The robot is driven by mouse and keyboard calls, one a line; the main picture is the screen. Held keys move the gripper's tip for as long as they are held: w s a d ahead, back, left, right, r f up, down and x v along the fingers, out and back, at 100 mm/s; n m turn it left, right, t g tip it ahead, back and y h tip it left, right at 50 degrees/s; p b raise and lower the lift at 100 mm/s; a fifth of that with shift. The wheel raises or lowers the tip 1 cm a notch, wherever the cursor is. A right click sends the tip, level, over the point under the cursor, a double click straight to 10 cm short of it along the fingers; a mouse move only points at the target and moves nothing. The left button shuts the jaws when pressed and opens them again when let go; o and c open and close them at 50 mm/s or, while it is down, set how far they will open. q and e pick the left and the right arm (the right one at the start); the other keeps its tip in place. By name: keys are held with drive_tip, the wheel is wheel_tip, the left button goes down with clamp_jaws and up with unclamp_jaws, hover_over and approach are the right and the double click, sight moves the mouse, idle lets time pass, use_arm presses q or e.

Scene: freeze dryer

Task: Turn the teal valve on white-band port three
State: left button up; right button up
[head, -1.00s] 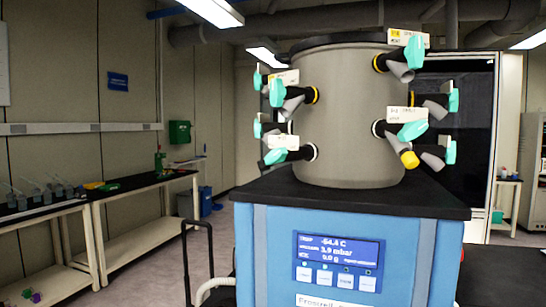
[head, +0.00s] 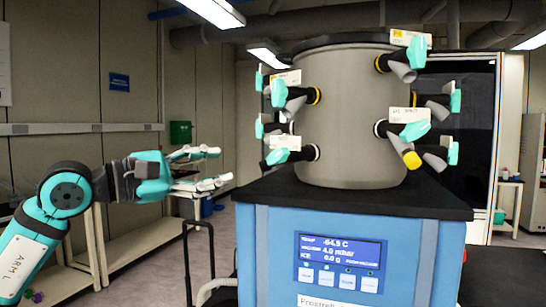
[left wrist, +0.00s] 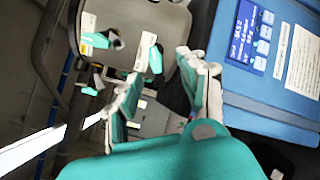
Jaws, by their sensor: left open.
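The grey drum (head: 350,120) stands on the blue freeze dryer and carries several black ports with teal valves. One white-banded port at the lower left has a teal valve (head: 276,157). Another white-banded port at the lower right front has a teal valve (head: 414,131) and a yellow-tipped outlet. Other front ports have yellow bands. Port labels are too small to read, so I cannot tell which is port three. My left gripper (head: 222,165) is open and empty, left of the drum and apart from the valves. In the left wrist view, my open fingers (left wrist: 160,66) point toward the drum side.
The blue dryer base (head: 350,250) has a lit display (head: 338,262) and a black top (head: 440,203). A black cart handle (head: 197,250) stands left of it. Benches (head: 130,235) line the left wall. The space between gripper and drum looks clear.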

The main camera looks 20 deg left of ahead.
use_arm(q)
drive_tip(key=a+y, duration=0.1)
drive_tip(key=a, duration=0.1)
drive_tip(key=p, duration=0.6)
approach(276, 156)
drive_tip(key=shift+t, duration=0.3)
drive_tip(key=x, duration=0.8)
drive_tip(key=shift+d, duration=0.1)
drive_tip(key=shift+w+d+f, duration=0.15)
drive_tip(key=shift+w+d, duration=0.2)
drive_tip(key=shift+w, duration=0.2)
drive_tip(key=shift+c, duration=0.2)
clamp_jaws()
